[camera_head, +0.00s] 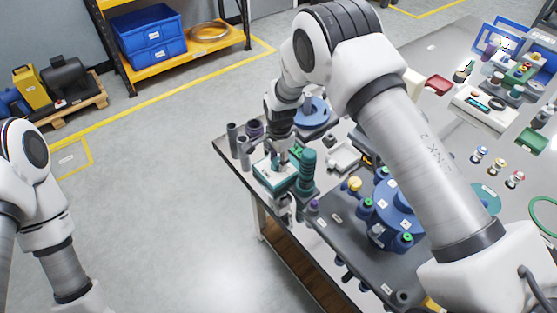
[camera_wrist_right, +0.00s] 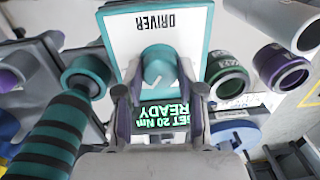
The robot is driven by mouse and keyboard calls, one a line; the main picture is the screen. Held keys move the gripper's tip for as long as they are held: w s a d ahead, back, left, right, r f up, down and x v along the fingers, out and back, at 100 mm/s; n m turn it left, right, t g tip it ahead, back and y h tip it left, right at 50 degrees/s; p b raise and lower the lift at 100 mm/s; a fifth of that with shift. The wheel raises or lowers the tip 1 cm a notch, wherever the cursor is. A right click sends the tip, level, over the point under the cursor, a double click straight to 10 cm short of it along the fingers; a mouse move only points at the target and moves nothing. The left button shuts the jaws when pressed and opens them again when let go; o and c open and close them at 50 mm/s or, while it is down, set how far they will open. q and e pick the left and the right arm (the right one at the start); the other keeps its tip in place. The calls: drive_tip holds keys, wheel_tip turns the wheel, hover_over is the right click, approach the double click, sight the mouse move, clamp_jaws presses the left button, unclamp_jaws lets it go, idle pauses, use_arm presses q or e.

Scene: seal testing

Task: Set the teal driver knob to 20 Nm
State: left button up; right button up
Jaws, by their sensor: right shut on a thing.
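The teal-edged driver box (camera_head: 268,181) sits near the table's left corner, and its white "DRIVER" label (camera_wrist_right: 165,32) is upside down in the wrist view. The teal driver knob (camera_wrist_right: 158,68) stands out from the box, partly covered by my fingers. My right gripper (camera_wrist_right: 158,90) is shut on the knob, one finger on each side. In the head view this gripper (camera_head: 281,158) is over the box and the knob is hard to make out. The display (camera_wrist_right: 165,115) shows green text, upside down: "SET 20 Nm" and "READY". My left arm enters at the left, its gripper out of frame.
A ribbed green handle (camera_head: 307,166) stands close beside the box; it also shows in the wrist view (camera_wrist_right: 50,140). A blue round fixture (camera_head: 396,205) is to the right.

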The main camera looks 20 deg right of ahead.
drive_tip(key=shift+m, duration=0.4)
drive_tip(key=o, duration=1.1)
drive_tip(key=shift+o, duration=0.2)
drive_tip(key=shift+a, duration=0.15)
drive_tip(key=shift+r, duration=0.1)
wheel_tip(320, 180, up, 12)
drive_tip(key=shift+s, duration=0.25)
